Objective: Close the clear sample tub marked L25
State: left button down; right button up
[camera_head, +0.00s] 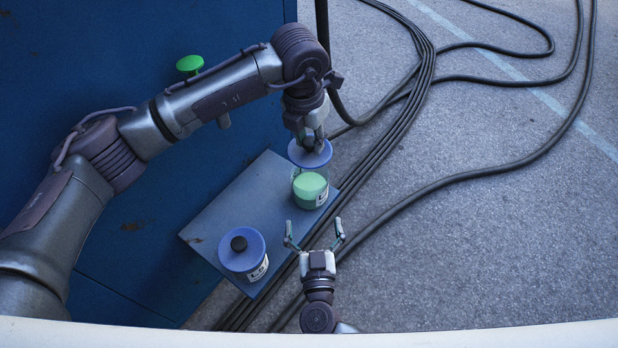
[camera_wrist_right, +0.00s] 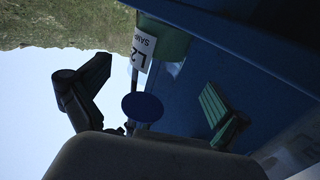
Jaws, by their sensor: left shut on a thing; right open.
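A clear tub with green inside (camera_head: 310,187) and a white label stands on the far part of a blue-grey plate. In the right wrist view its label (camera_wrist_right: 145,48) reads "L2" before it is cut off. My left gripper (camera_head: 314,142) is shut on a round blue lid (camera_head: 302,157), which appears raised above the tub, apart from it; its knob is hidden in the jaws. A blue disc in the right wrist view (camera_wrist_right: 142,107) looks like this lid. My right gripper (camera_head: 314,231) is open and empty, on the near side of the tub, its fingers spread.
A second tub with a blue lid (camera_head: 242,250) and dark knob stands on the near left of the plate (camera_head: 215,225). A green mushroom-shaped knob (camera_head: 190,64) is on the blue cabinet (camera_head: 150,230). Black cables (camera_head: 400,115) run along the plate's right side; grey ground lies beyond.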

aim_at(309, 172)
pick_arm(q)
jog(key=shift+s+r, duration=0.1)
jog(key=shift+s, duration=0.15)
pick_arm(e)
jog(key=shift+s, duration=0.2)
jog(key=shift+w, duration=0.55)
pick_arm(q)
jog(key=shift+w, duration=0.1)
pick_arm(e)
jog(key=w, duration=0.7)
jog(key=w+a, duration=0.1)
jog(key=w, duration=0.3)
jog(key=c, duration=1.4)
pick_arm(q)
jog(key=shift+f, duration=2.55)
pick_arm(e)
jog(key=shift+c, duration=0.2)
pick_arm(q)
jog(key=shift+f, duration=0.1)
jog(key=shift+f, duration=0.8)
jog(key=shift+f, duration=0.6)
